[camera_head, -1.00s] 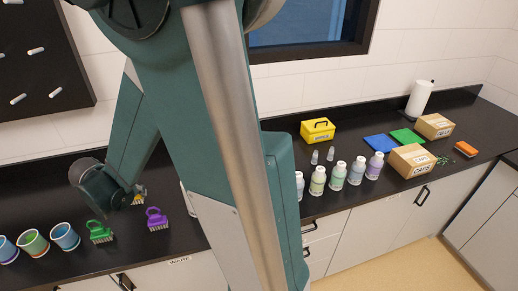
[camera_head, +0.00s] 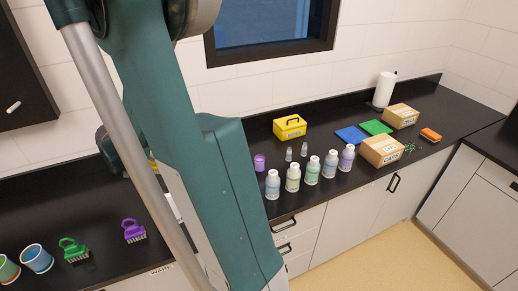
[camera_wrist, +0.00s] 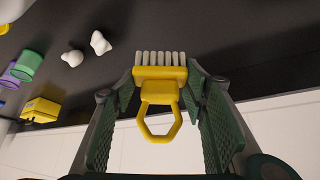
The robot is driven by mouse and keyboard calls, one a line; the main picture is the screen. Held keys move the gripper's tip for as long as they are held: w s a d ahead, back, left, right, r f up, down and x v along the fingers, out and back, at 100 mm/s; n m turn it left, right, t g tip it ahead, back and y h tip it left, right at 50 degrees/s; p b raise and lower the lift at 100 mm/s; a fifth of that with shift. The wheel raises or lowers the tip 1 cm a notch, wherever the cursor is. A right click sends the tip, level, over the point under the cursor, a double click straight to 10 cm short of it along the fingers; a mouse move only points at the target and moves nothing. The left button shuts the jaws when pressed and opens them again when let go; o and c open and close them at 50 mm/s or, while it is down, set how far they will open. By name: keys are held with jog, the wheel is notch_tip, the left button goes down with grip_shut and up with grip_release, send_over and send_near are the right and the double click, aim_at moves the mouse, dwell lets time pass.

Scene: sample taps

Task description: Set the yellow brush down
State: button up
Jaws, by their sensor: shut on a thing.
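The yellow brush (camera_wrist: 158,92) is in the wrist view, with its white bristles facing away from me and its loop handle toward me. My gripper (camera_wrist: 168,85) is shut on it, with one dark green finger on each side of the brush body. The black counter (camera_wrist: 220,50) shows beyond the bristles; I cannot tell how far below them it is. In the head view my own arm hides the gripper's fingers and most or all of the brush.
A purple brush (camera_head: 134,230) and a green brush (camera_head: 75,250) stand on the counter beside a blue cup (camera_head: 37,258). Several bottles (camera_head: 312,170), a yellow box (camera_head: 289,127) and cardboard boxes (camera_head: 382,151) stand farther right. Bare counter (camera_head: 75,205) lies behind the brushes.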

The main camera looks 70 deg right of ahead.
jog(key=s+d+m+g, duration=0.1)
jog(key=s+d+m, duration=0.1)
jog(key=s+d, duration=0.8)
jog(key=s+d+m+g+p, duration=0.1)
jog(key=s+d+m+g, duration=0.1)
jog(key=s+d, duration=0.9)
jog(key=s+d+m+g, duration=0.1)
jog(key=s+d+m, duration=0.3)
jog(key=s+d, duration=0.6)
jog(key=d, duration=1.2)
jog(key=shift+s+d+f, duration=0.15)
jog(key=shift+d+f, duration=0.05)
jog(key=shift+f, duration=0.1)
jog(key=shift+f, duration=0.15)
jog(key=shift+f, duration=3)
jog(key=shift+f, duration=0.1)
jog(key=shift+f, duration=1.75)
jog(key=shift+f, duration=0.2)
jog(key=o, duration=0.9)
